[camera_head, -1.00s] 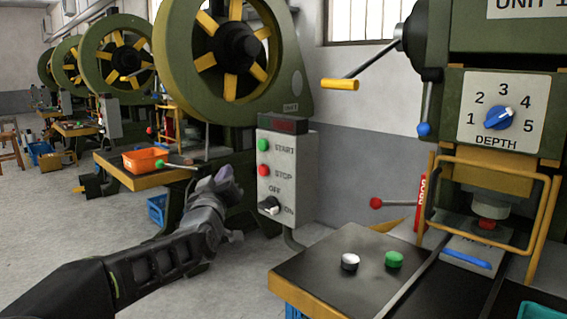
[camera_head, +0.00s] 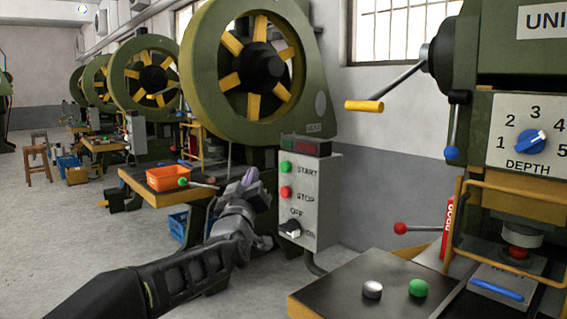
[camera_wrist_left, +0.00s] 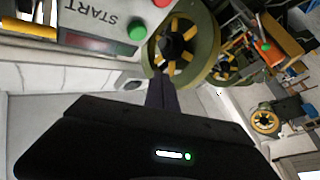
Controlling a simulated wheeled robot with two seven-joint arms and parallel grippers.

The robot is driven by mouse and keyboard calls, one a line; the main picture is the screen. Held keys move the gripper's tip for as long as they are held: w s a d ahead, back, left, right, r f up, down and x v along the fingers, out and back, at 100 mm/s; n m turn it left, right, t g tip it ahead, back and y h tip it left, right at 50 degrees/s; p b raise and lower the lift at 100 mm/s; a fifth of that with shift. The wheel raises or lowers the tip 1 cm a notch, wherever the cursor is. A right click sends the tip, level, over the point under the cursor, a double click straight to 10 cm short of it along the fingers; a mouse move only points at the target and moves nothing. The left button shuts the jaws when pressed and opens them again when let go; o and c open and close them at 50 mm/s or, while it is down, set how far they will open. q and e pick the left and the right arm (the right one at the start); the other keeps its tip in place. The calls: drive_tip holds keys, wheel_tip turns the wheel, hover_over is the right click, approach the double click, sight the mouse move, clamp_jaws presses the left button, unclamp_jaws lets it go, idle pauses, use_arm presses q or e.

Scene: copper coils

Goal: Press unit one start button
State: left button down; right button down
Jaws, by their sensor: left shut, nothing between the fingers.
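The grey control box (camera_head: 315,200) stands right of centre in the head view. It has a green START button (camera_head: 285,168), a red STOP button (camera_head: 286,192) below it and a black OFF/ON knob (camera_head: 290,229). My left gripper (camera_head: 251,177) is shut and empty, just left of the START button and apart from it in the picture. In the left wrist view its shut fingers (camera_wrist_left: 160,90) point toward the flywheel, with the green START button (camera_wrist_left: 137,30) beyond and slightly left. The exact gap is unclear. My right gripper is not in view.
An orange bin (camera_head: 167,178) sits on a worktable left of my gripper. Floor at left is open.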

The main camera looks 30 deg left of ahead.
sight(285, 167)
use_arm(q)
drive_tip(key=w+d+p, duration=0.2)
drive_tip(key=w+p, duration=0.1)
drive_tip(key=w, duration=0.3)
drive_tip(key=shift+w, duration=0.1)
idle(2.0)
drive_tip(key=shift+w, duration=0.35)
drive_tip(key=shift+w+d+p, duration=0.2)
drive_tip(key=shift+w+p, duration=0.1)
drive_tip(key=shift+w, duration=0.15)
idle(0.7)
drive_tip(key=shift+s+a+b, duration=0.25)
drive_tip(key=shift+s+b, duration=0.55)
drive_tip(key=shift+s, duration=0.05)
